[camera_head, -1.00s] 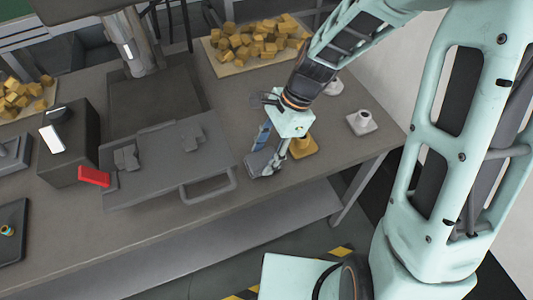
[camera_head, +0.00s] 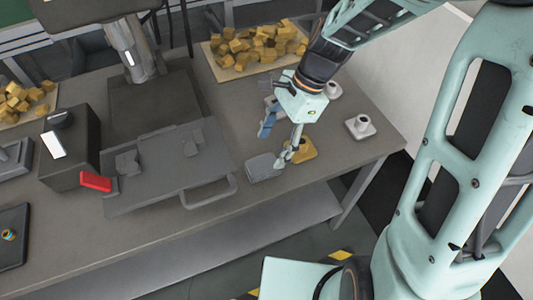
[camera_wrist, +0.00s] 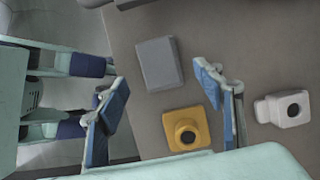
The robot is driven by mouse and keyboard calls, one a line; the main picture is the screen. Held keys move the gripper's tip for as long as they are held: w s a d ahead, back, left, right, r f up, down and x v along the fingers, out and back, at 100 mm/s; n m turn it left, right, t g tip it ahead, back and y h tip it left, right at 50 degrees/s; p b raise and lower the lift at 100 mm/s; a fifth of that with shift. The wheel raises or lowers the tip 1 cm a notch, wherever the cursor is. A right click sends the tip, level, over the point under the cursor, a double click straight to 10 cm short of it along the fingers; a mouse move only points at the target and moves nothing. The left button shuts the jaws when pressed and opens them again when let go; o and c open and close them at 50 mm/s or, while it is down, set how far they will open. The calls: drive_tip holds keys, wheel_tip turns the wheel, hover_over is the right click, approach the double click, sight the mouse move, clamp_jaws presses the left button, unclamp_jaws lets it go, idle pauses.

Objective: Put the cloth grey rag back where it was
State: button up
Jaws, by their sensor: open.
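The grey rag (camera_head: 263,168) lies as a flat folded square on the table, near its front edge, right of the curved handle. In the wrist view, the rag (camera_wrist: 158,63) shows whole, with nothing on it. My gripper (camera_head: 276,143) is above the table, just behind and right of the rag in the head view. The rag lies apart from both fingers.
A yellow holder (camera_head: 302,151) stands close right of the rag, partly behind my finger. White holders (camera_head: 361,125) stand farther right. A grey panel with a handle (camera_head: 212,193) lies to the left, by a dark box with a red part (camera_head: 95,180). Trays of yellow blocks (camera_head: 258,48) are at the back.

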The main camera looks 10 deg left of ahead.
drive_tip(key=v, duration=0.6)
drive_tip(key=shift+w+d, duration=0.15)
